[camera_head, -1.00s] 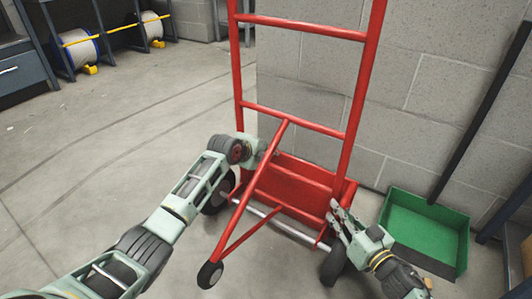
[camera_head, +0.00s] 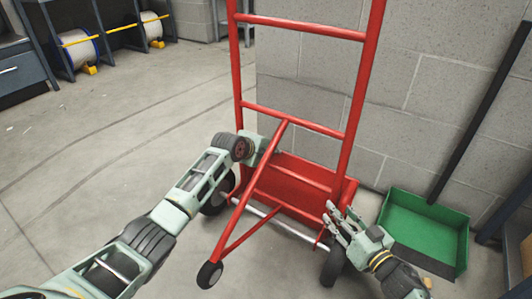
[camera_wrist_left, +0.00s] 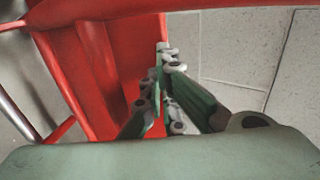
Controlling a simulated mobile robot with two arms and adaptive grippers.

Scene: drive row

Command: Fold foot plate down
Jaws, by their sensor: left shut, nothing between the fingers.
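The red hand truck (camera_head: 353,115) stands upright by the block wall. Its red foot plate (camera_head: 300,182) shows low between the side rails, standing steeply; it also shows in the left wrist view (camera_wrist_left: 98,70). My left gripper's fingertips are hidden behind the truck's slanted red bar in the head view. In the left wrist view, my left gripper (camera_wrist_left: 163,55) is shut and empty at the plate's right edge; I cannot tell whether it touches. My right gripper (camera_head: 335,209) is at the truck's lower right, near the right wheel (camera_head: 333,266), with fingers spread and nothing seen between them.
Cable reels (camera_head: 82,48) stand at the back left. The floor at left is clear.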

